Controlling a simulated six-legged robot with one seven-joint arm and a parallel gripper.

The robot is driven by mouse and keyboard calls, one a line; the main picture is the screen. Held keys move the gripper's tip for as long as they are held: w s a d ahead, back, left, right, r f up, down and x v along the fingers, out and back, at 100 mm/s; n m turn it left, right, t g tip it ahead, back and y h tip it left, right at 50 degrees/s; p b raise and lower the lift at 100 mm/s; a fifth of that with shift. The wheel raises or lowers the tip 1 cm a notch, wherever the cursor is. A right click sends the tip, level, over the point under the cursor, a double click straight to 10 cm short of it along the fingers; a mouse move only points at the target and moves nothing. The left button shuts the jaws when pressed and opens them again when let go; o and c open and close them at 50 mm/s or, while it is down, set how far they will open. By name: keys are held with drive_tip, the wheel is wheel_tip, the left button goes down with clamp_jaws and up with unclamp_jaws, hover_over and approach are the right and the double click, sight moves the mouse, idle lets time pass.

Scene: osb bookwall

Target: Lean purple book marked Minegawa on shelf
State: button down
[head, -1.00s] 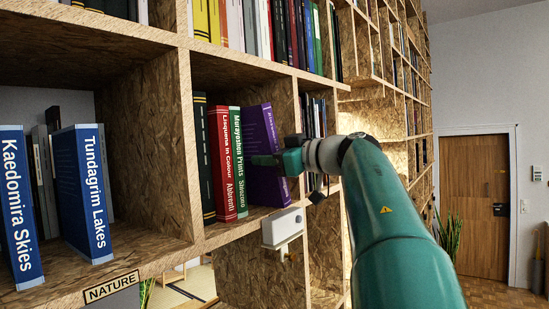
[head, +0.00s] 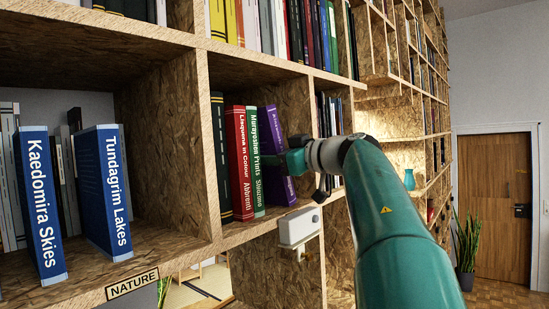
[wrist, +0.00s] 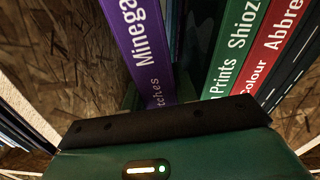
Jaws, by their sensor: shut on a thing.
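The purple book (head: 270,122) stands on the shelf at the right end of a short row, its top tilted to the left toward the green book (head: 253,150). Its spine also shows in the wrist view (wrist: 138,35), with "Minega" readable and the rest cut off. My gripper (head: 284,161) is shut on the purple book around the middle of its height. My gripper hides part of the spine in the head view. In the wrist view a dark gap shows between the purple and green spines. I cannot tell whether the two books touch.
A red book (head: 238,160) and a dark book (head: 220,160) stand left of the green one. A wooden divider (head: 302,110) rises close on the right. A small white box (head: 299,227) is fixed below the shelf edge.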

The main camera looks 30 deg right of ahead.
drive_tip(key=shift+f, duration=0.1)
idle(0.3)
drive_tip(key=c, duration=1.1)
unclamp_jaws()
drive_tip(key=shift+o, duration=0.4)
drive_tip(key=shift+d+f, duration=0.1)
drive_tip(key=shift+f, duration=0.05)
drive_tip(key=v, duration=1.4)
